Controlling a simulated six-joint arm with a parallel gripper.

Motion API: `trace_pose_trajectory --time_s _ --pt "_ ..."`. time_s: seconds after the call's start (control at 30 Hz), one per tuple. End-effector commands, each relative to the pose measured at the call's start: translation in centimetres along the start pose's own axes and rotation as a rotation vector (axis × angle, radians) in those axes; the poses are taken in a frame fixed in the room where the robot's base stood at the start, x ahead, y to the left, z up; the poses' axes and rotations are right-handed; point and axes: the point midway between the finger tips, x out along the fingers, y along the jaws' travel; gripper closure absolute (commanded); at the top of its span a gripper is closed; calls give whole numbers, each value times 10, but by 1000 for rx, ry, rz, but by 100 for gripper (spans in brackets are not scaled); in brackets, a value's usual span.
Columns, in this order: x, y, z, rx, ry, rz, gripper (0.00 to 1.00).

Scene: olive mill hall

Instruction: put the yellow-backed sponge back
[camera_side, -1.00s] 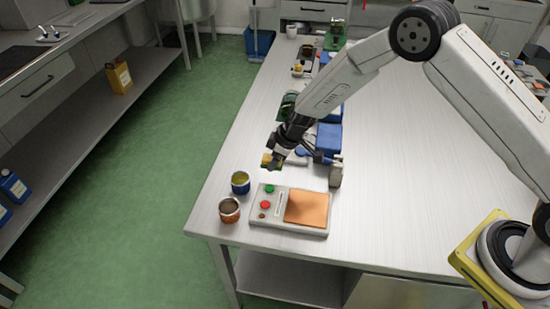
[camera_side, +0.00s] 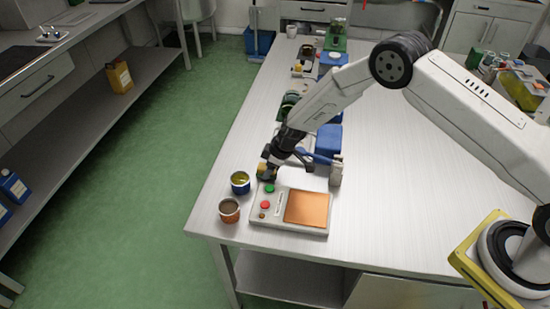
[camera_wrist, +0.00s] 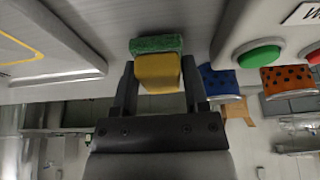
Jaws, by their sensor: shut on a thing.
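My gripper (camera_wrist: 156,90) is shut on the yellow-backed sponge, a small block with a yellow part (camera_wrist: 157,73) and a green layer (camera_wrist: 156,44). In the side view my gripper (camera_side: 267,172) is just behind the control box, close to its green button, with the sponge mostly hidden by the fingers. A blue tin (camera_side: 240,187) with yellow inside stands left of the gripper, and an orange-red tin (camera_side: 229,216) with brown inside stands nearer the front. Dotted blue (camera_wrist: 218,82) and orange (camera_wrist: 287,80) sides also show in the wrist view.
The control box (camera_side: 290,228) has green and red buttons and an orange pad (camera_side: 306,207). Blue containers (camera_side: 328,140) and other items line the bench further back.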

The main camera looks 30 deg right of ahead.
Motion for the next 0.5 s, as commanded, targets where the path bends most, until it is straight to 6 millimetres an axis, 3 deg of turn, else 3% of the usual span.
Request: trace_pose_trajectory --time_s 0.47,0.5 --pt "6 0 2 0 1 0 98" --pt "6 0 3 0 0 0 39"
